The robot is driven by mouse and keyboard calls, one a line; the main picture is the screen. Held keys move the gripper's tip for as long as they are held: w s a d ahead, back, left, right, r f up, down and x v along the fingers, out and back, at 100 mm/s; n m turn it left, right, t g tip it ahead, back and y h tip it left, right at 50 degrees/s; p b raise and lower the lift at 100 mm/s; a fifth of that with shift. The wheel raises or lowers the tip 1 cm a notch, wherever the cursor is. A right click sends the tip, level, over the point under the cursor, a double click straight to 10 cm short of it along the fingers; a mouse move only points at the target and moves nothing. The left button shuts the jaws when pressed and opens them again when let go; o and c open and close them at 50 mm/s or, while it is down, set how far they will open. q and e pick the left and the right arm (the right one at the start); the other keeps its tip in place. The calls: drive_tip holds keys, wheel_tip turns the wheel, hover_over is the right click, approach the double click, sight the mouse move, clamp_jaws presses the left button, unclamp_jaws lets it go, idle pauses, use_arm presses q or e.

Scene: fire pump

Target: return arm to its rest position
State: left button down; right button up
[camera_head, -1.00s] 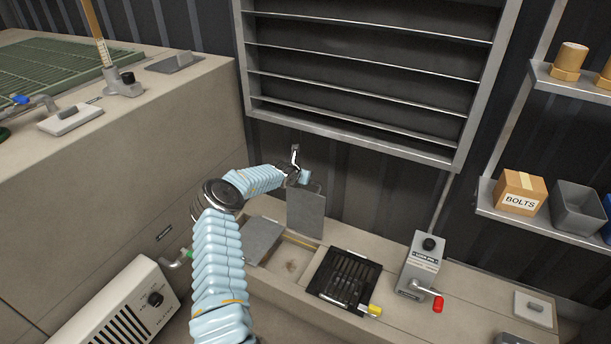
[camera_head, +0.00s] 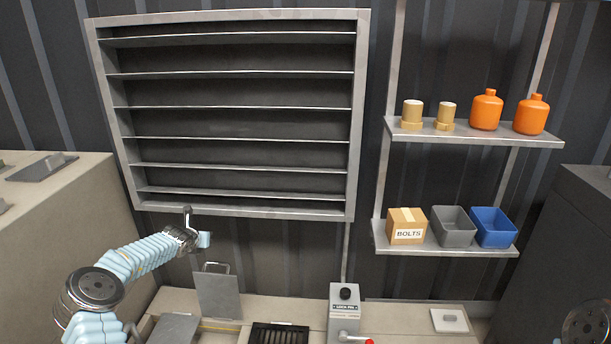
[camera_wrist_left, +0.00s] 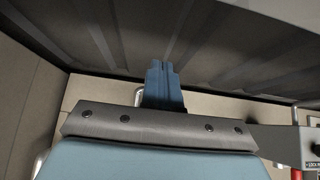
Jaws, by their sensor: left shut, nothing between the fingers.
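My left arm comes in from the lower left in the head view, its light-blue sleeve bent at a dark round joint. My left gripper (camera_head: 205,240) is shut and empty, in the air just below the lower edge of the louvred panel and above an upright grey plate (camera_head: 218,292) with a handle. In the left wrist view its blue fingers (camera_wrist_left: 161,84) lie side by side with nothing between them. My right gripper is not in view.
The louvred panel (camera_head: 240,211) hangs on the dark wall. A LOCK PIN box (camera_head: 343,312) with a red-tipped handle stands on the bench (camera_head: 395,318). Shelves at right hold a BOLTS box (camera_head: 407,226), a grey bin (camera_head: 454,228), a blue bin (camera_head: 494,228) and orange bottles (camera_head: 486,110).

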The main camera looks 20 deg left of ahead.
use_arm(q)
drive_tip(key=s+d+f+m+g+h, duration=0.1)
drive_tip(key=s+d+f+m, duration=0.35)
drive_tip(key=d, duration=0.65)
drive_tip(key=s+d+f+m+g+h, duration=0.1)
drive_tip(key=d+f+m+g+h, duration=0.1)
drive_tip(key=d+f+m, duration=0.5)
drive_tip(key=s+d+f+m+g+h, duration=0.1)
drive_tip(key=s+d+f+m, duration=0.2)
drive_tip(key=d+m, duration=0.75)
drive_tip(key=s+d+f+m+g+h, duration=0.1)
drive_tip(key=s+d+m, duration=0.4)
drive_tip(key=s, duration=0.5)
drive_tip(key=s+d+f+m+g, duration=0.1)
drive_tip(key=s+d+m+g, duration=0.2)
drive_tip(key=s, duration=0.8)
drive_tip(key=s+d+f+m+g+h, duration=0.1)
drive_tip(key=s+d+m, duration=0.6)
drive_tip(key=s+d, duration=0.3)
drive_tip(key=shift+s+d+f+g+h, duration=0.15)
drive_tip(key=shift+d+f+g+h, duration=0.2)
drive_tip(key=shift+d+g, duration=0.1)
